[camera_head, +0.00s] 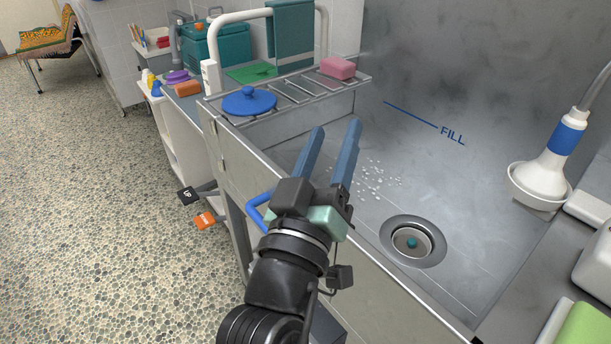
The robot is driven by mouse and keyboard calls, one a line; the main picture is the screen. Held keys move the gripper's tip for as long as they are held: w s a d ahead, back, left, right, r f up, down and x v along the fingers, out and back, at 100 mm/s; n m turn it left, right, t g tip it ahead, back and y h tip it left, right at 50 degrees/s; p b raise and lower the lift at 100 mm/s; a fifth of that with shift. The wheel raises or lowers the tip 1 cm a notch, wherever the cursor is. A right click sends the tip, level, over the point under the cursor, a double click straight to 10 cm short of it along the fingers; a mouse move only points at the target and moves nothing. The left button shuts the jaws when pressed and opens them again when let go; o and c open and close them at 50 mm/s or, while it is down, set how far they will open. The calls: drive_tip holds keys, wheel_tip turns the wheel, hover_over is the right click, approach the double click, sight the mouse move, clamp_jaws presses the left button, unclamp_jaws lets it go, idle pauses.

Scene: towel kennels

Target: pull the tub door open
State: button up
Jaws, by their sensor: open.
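The metal tub (464,276) fills the right of the head view, with a drain (412,242) in its floor. Its front wall (232,160) runs from upper left to lower right. A blue handle (256,212) sticks out from the outer side of that wall, and I take this panel to be the tub door. My gripper (333,128) is open and empty, its two blue fingers pointing up and away over the tub's front edge. The handle is just left of the gripper's base, partly hidden by it, and not between the fingers.
A wire rack (293,90) across the tub holds a blue lid (249,100) and a pink soap (338,67). Two pedals, black (187,196) and orange (204,220), jut out low at the left. A white shower head (546,176) stands at right. The pebbled floor (90,200) at left is clear.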

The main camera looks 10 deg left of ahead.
drive_tip(key=s+a+f+n+g+y+p, duration=0.1)
drive_tip(key=s+a+f+n+g+p, duration=0.1)
drive_tip(key=a+f+n+p, duration=0.4)
drive_tip(key=n+g+y+p, duration=0.3)
drive_tip(key=n+p, duration=0.2)
drive_tip(key=n, duration=0.2)
approach(265, 232)
drive_tip(key=x, duration=1.1)
drive_tip(key=shift+w+f, duration=0.1)
drive_tip(key=shift+w, duration=0.1)
clamp_jaws()
